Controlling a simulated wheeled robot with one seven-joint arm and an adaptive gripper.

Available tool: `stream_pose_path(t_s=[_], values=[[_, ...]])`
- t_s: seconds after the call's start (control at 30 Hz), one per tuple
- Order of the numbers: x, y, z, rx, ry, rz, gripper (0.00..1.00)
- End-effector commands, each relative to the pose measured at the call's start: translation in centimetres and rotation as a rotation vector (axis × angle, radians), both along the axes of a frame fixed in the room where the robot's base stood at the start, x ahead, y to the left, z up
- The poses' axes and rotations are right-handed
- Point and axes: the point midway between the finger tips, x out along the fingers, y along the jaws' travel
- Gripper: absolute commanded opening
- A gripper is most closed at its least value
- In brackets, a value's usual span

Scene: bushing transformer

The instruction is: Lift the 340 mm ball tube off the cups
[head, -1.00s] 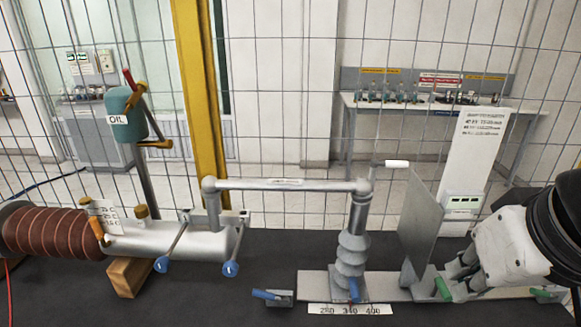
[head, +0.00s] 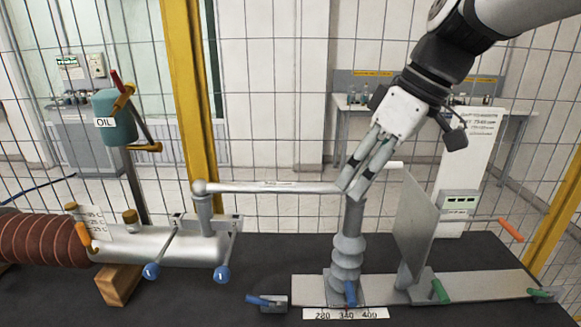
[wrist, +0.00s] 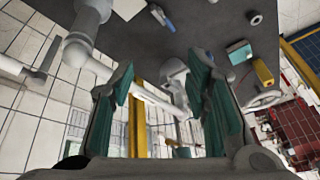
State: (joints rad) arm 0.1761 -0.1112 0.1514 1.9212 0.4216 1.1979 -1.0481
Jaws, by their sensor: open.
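The 340 mm ball tube (head: 265,187) lies level, its left ball end (head: 199,187) on the post of the silver transformer body. Its right end is at the top of the grey ribbed insulator (head: 347,250), where my fingers hide the ball and cup. My gripper (head: 352,188) slants down from the upper right, with its fingertips at the tube's right end. In the wrist view my gripper (wrist: 160,85) is open with green-padded fingers. The tube (wrist: 150,98) runs diagonally across the gap beyond them, partly behind the left finger. I cannot tell whether the fingers touch it.
A grey upright plate (head: 414,225) stands close to the right of the insulator. Blue-knobbed rods (head: 222,272) stick out in front of the transformer body (head: 150,245). A scale strip (head: 345,314) lies at the front. A wire mesh fence and yellow post (head: 188,90) stand behind.

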Motion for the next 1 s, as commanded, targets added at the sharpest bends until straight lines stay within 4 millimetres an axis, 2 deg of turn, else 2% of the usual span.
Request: stream_pose_path(t_s=[0.03,0.2,0.3,0.4,0.63,1.0], values=[[2.1,0.5,-0.2,0.036,-0.003,0.079,0.43],[7.7,2.2,-0.4,0.176,-0.071,0.356,0.43],[10.2,2.7,-0.4,0.25,-0.129,0.479,0.43],[12.0,3.0,-0.4,0.305,-0.18,0.562,0.43],[13.0,3.8,-0.9,0.347,-0.224,0.628,0.43],[13.0,8.4,-5.4,0.345,-0.223,0.627,0.43]])
